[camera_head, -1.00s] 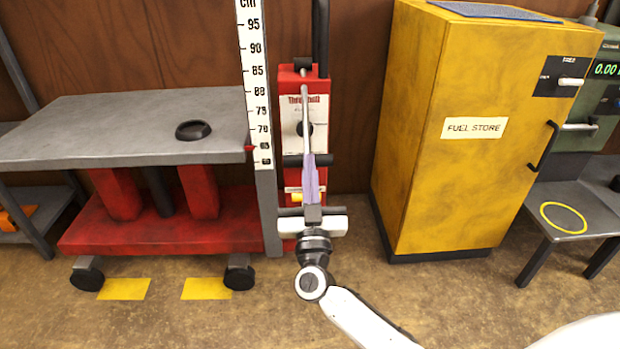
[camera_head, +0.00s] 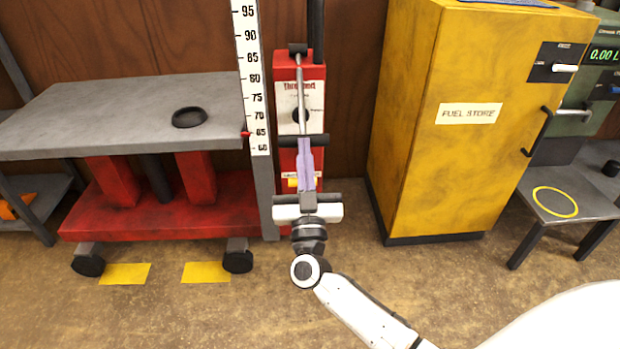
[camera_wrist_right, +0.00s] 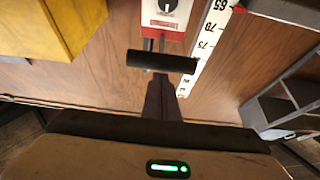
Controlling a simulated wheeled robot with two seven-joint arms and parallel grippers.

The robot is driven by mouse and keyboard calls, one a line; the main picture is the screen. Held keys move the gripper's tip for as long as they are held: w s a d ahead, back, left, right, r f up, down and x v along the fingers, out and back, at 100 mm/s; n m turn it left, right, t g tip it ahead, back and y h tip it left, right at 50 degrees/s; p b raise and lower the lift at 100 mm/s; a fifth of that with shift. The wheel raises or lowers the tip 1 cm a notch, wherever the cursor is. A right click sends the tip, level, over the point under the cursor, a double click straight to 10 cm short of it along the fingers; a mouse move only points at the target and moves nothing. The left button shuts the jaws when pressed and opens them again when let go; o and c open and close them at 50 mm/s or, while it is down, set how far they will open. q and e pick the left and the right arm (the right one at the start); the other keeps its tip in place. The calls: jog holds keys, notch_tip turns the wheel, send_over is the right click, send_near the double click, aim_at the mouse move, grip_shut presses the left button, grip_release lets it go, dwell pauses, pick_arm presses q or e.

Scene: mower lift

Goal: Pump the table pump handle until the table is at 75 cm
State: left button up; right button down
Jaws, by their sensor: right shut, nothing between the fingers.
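The lift table (camera_head: 110,105) has a grey top on a red base at the left. Its red pointer (camera_head: 246,133) stands at about 65 on the white cm scale (camera_head: 251,80). The red pump (camera_head: 314,75) is right of the scale, with a thin grey rod and a black crossbar handle (camera_head: 320,140). The handle also shows in the wrist view (camera_wrist_right: 160,61). My right gripper (camera_head: 304,145) is shut and empty, its fingertips overlapping the handle from below in the head view. I cannot tell whether they touch. My left gripper is not in view.
A yellow fuel store cabinet (camera_head: 430,150) stands right of the pump. A grey stand (camera_head: 565,180) with a yellow ring is beyond it. The floor in front is clear, with yellow marks (camera_head: 206,272) by the table's wheels.

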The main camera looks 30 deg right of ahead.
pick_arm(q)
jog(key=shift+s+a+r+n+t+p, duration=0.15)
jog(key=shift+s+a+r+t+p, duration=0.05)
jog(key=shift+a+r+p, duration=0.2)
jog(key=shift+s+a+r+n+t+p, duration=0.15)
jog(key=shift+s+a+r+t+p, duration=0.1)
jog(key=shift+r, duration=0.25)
pick_arm(e)
jog(key=s+r+v, duration=0.1)
jog(key=v, duration=0.9)
jog(key=shift+r, duration=0.35)
